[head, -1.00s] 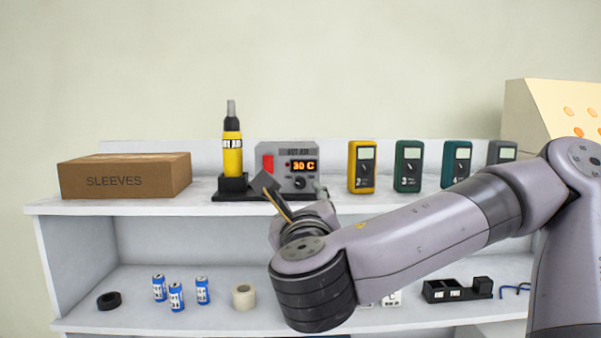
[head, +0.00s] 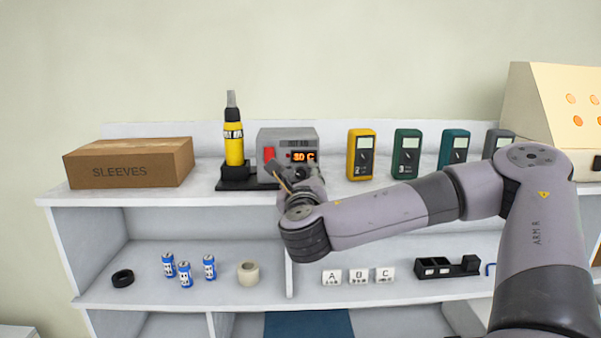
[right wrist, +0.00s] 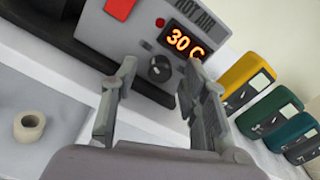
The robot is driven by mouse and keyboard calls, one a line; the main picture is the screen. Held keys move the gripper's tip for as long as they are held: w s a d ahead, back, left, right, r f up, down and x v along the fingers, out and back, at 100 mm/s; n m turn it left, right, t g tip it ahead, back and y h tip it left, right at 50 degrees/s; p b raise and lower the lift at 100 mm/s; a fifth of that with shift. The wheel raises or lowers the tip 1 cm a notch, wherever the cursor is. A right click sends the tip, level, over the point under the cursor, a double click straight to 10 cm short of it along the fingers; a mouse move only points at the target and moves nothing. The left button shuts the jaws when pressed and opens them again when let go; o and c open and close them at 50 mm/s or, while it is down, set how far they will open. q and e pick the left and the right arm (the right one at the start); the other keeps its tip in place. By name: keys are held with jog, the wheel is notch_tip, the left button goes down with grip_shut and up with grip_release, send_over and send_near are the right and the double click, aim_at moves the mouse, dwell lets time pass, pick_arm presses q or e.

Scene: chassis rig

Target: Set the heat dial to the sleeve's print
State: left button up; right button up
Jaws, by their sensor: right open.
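The grey hot air station (head: 287,138) stands on the upper shelf, its orange display (head: 303,156) reading 30 C. Its dark round dial (right wrist: 160,68) shows below the display in the right wrist view. My right gripper (head: 280,178) is in front of the station and hides the dial in the head view. In the right wrist view my right gripper (right wrist: 158,78) is open, its two fingers on either side of the dial in the picture; I cannot tell how far apart they are from it. A closed cardboard box marked SLEEVES (head: 130,171) sits at the left. No sleeve print is readable.
A yellow hot air tool (head: 233,148) stands in a black holder left of the station. Several meters, the nearest a yellow one (head: 361,154), stand to its right. Blue cans (head: 186,275), a tape roll (head: 248,273) and A, B, C blocks (head: 358,277) are on the lower shelf.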

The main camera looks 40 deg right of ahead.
grip_shut()
dwell(0.6)
